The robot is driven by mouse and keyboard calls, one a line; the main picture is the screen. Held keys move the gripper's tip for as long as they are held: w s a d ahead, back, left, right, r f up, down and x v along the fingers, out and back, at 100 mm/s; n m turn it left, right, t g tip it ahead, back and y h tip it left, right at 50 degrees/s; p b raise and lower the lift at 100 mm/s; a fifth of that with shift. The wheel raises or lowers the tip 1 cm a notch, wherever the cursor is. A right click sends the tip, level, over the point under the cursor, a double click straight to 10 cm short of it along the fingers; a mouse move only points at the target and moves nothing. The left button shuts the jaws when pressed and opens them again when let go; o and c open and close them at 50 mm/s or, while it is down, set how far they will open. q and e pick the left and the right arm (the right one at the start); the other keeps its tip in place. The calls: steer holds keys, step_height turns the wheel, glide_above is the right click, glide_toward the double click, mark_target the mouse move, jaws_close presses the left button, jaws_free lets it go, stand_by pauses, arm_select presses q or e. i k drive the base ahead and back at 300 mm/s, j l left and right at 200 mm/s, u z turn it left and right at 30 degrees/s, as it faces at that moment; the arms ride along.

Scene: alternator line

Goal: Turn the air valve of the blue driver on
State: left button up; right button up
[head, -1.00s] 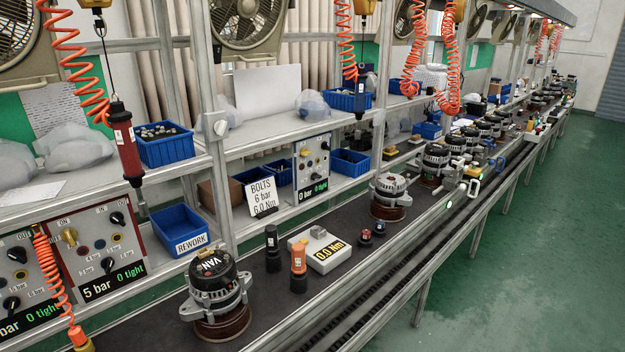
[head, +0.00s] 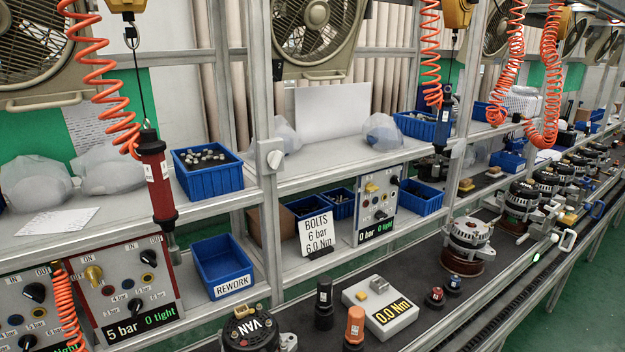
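The blue driver (head: 443,125) hangs upright from an orange coiled hose at the right of the shelf frame. A grey panel (head: 382,214) stands on the lower shelf beneath and left of it and reads 0 bar, 0 tight. A small yellow air valve (head: 371,188) sits at its upper left; its handle looks roughly level, but it is small. A black knob (head: 394,180) is to its right. Neither of my grippers is in view.
The red driver (head: 155,180) hangs at the left above a red-edged panel (head: 118,290) reading 5 bar. A BOLTS sign (head: 318,232) and blue bins stand left of the grey panel.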

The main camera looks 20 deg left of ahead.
mark_target(370, 188)
steer(key=i+u, duration=0.15)
steer(key=i+l, duration=0.1)
steer(key=l, duration=0.3)
steer(key=i+l, duration=0.1)
steer(key=l, duration=0.25)
steer(key=i+l, duration=0.1)
steer(key=l, duration=0.3)
